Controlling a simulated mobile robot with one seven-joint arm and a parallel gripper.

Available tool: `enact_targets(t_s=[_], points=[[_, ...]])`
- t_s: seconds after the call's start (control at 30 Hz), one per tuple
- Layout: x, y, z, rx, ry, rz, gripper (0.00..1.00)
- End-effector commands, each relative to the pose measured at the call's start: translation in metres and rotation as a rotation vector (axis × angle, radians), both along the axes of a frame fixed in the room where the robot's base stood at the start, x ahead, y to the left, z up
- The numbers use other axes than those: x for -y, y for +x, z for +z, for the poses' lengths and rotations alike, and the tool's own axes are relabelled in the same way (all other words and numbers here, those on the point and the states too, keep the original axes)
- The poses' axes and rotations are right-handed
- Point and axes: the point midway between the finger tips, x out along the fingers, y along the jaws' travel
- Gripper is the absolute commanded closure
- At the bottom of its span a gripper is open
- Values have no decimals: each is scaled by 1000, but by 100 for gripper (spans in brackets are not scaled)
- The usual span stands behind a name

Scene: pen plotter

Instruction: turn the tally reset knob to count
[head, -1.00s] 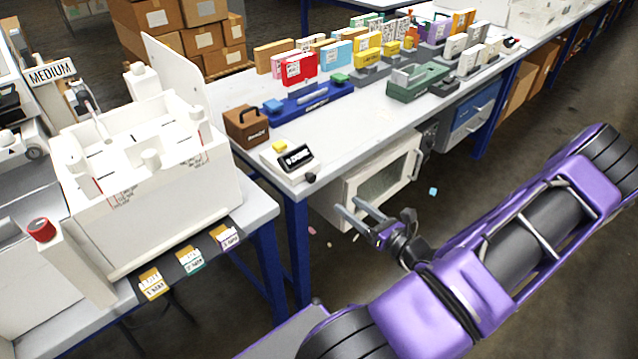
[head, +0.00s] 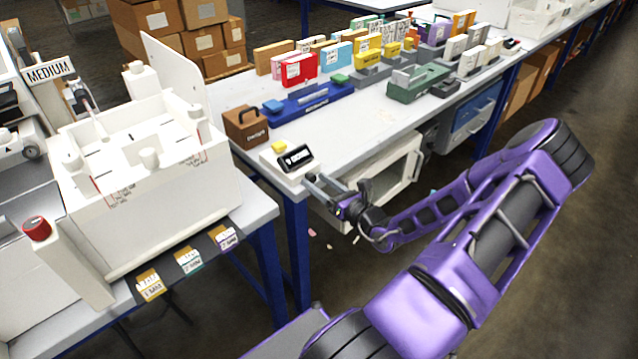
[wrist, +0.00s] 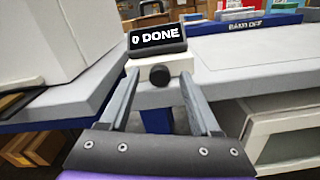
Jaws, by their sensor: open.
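The tally counter has a white base with a black display (wrist: 157,37) reading "0 DONE" in the wrist view. The display also shows in the head view (head: 295,158), at the near corner of the white table. A round black knob (wrist: 160,75) is on the front of the base, below the display. My gripper (wrist: 159,84) is open and empty, with its two fingers pointing toward the counter. In the wrist view the knob appears between the fingertips; I cannot tell whether they touch it. In the head view my gripper (head: 315,180) covers the knob.
A yellow button (head: 279,146) and a brown case (head: 246,126) are near the counter. A blue rack (head: 310,103) stands behind. A white cabinet (head: 395,175) is under the table, below my gripper. A large white machine (head: 160,215) stands on the left bench.

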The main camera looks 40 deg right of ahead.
Motion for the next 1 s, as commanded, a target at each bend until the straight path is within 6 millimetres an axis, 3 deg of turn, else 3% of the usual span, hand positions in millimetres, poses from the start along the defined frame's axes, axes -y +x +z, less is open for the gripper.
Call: enact_targets(t_s=[0.03,0.37,0.73,1.0], points=[[0,0,0,0,0,0,42],[0,0,0,0,0,0,100],[0,-1,1,2,-30,0,100],[-1,0,1,13,-179,2,100]])
